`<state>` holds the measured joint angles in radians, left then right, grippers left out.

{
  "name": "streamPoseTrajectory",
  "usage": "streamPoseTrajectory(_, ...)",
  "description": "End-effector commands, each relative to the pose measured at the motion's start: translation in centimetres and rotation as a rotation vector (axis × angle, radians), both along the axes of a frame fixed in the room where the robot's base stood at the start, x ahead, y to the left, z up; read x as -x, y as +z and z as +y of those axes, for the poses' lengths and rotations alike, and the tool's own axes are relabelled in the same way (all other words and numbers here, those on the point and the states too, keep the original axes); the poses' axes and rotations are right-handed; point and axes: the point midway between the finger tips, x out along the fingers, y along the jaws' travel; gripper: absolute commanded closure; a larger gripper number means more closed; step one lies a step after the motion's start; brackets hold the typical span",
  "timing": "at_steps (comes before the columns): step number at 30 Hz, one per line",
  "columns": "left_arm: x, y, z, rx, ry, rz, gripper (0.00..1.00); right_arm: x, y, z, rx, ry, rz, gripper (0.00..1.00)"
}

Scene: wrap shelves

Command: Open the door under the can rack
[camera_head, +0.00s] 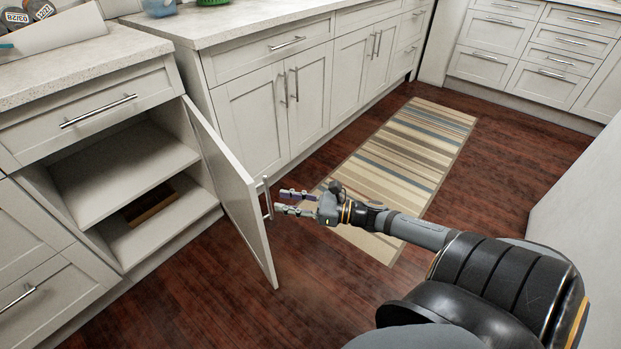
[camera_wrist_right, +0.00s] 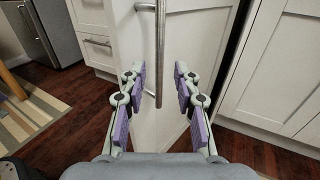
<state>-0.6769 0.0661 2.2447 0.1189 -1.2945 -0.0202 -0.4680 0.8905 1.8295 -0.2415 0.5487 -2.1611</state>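The white cabinet door (camera_head: 232,190) under the can rack (camera_head: 60,33) stands swung out from the cabinet, hinged on its right side. Its vertical metal bar handle (camera_head: 267,198) is on the outer face near the free edge. My right gripper (camera_head: 282,203) is beside the handle, with its fingers apart. In the right wrist view the handle (camera_wrist_right: 160,50) runs upright ahead of the gap between the two purple-padded fingers (camera_wrist_right: 158,88); I see no grip on it. My left gripper is not in view.
Inside the cabinet are a bare shelf (camera_head: 121,170) and a brown item (camera_head: 150,206) below it. A drawer (camera_head: 95,108) above is shut. Wooden floor (camera_head: 210,300) and a striped rug (camera_head: 410,155) lie clear; a pale wall or panel (camera_head: 580,200) is at the right.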

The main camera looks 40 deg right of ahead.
Motion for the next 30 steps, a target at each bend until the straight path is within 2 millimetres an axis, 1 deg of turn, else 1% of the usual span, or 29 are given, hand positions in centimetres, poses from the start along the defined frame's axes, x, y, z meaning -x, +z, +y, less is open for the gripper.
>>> streamPoseTrajectory(1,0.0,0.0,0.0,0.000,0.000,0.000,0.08,0.6,-0.2,-0.4,0.004,0.005,0.007,0.69)
streamPoseTrajectory(7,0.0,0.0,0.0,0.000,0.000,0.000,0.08,2.6,-0.2,-1.8,0.004,0.009,0.008,0.69)
streamPoseTrajectory(15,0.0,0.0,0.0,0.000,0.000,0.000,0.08,4.8,-0.2,-3.5,0.001,0.013,0.008,0.69)
streamPoseTrajectory(22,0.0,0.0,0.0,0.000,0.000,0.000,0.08,5.3,-0.1,-4.2,-0.001,0.000,0.003,0.69)
streamPoseTrajectory(30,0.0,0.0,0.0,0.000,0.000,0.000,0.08,5.3,0.0,-4.3,-0.001,-0.002,0.001,0.69)
